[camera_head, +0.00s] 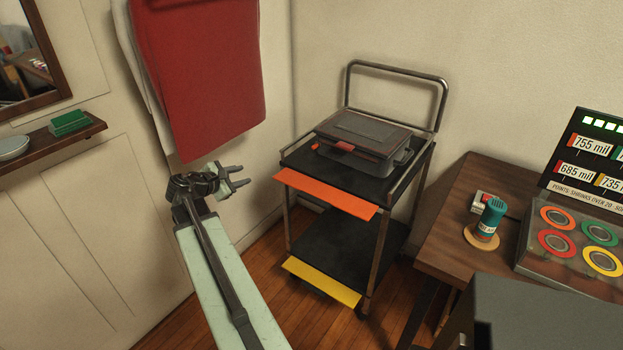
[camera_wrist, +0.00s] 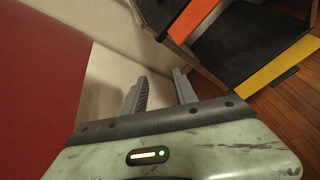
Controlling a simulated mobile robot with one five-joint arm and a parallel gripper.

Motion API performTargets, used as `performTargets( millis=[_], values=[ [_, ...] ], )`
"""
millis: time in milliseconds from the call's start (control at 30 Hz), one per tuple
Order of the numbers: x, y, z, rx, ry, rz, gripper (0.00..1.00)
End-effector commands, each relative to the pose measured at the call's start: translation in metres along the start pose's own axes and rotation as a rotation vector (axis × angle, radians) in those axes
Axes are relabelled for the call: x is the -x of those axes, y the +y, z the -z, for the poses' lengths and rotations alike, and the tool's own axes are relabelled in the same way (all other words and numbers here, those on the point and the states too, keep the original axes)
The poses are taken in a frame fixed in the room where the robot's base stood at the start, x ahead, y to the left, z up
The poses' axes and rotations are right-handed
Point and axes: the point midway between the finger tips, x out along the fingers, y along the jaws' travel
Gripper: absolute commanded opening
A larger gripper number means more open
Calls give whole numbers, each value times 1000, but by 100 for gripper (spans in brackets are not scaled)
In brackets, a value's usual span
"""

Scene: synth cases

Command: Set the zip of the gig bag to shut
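A flat dark grey case-like thing (camera_head: 366,128) with reddish edges lies on the top shelf of a metal cart. A small red piece (camera_head: 344,146) shows at its front. It may be the gig bag; I cannot make out a zip or tell whether it is open or shut. My gripper (camera_head: 240,176) is in the air left of the cart, apart from the case. In the wrist view my gripper (camera_wrist: 160,90) has its two grey fingers apart with nothing between them. The case is not seen in the wrist view.
The cart has an orange front edge (camera_head: 325,194) above and a yellow one (camera_head: 321,283) below. A red cloth (camera_head: 200,75) hangs close above my gripper. A wooden table (camera_head: 455,225) at right bears a teal cylinder (camera_head: 490,219) and a box with coloured rings (camera_head: 582,240).

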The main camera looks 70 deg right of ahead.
Motion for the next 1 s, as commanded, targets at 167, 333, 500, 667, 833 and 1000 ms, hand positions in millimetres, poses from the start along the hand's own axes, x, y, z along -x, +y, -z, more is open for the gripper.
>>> performTargets(
  millis=[167,333,500,667,833,1000],
  values=[
    [-120,-36,-84,436,-321,-39,35],
    [-147,-42,-126,642,-441,-20,35],
    [-148,-40,-134,665,-452,-17,35],
    [-161,-37,-138,662,-451,-17,35],
    [-189,-32,-150,660,-451,-16,35],
    [-214,-28,-161,659,-451,-16,35]
  ],
)
